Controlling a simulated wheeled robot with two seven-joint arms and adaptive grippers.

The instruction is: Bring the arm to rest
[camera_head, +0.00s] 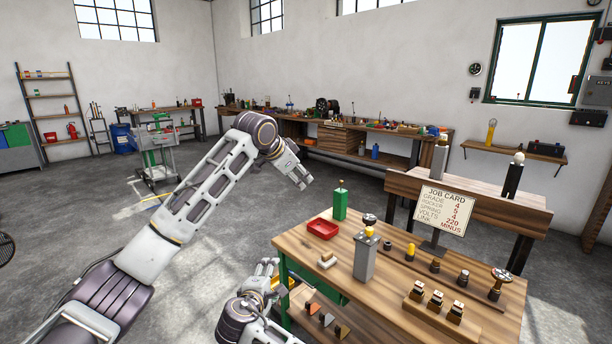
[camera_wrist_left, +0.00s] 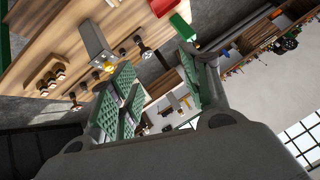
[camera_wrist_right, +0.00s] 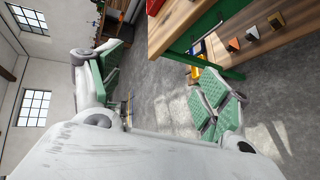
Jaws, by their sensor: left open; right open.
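My left gripper (camera_head: 298,172) is raised in the air, left of and above the workbench (camera_head: 385,322), holding nothing. Its green-padded fingers are spread apart in the left wrist view (camera_wrist_left: 160,100). My right gripper (camera_head: 266,275) is low beside the bench's left end, below the bench top. Its green-padded fingers are wide apart and empty in the right wrist view (camera_wrist_right: 160,90). Both grippers are clear of the objects on the bench.
The bench carries a red tray (camera_head: 322,229), a green block (camera_head: 340,204), a grey post (camera_head: 364,258), a job card (camera_head: 441,212) and several small dark parts. A shelf under it holds wedge-shaped pieces (camera_wrist_right: 252,34). Open floor (camera_head: 225,240) lies left of the bench.

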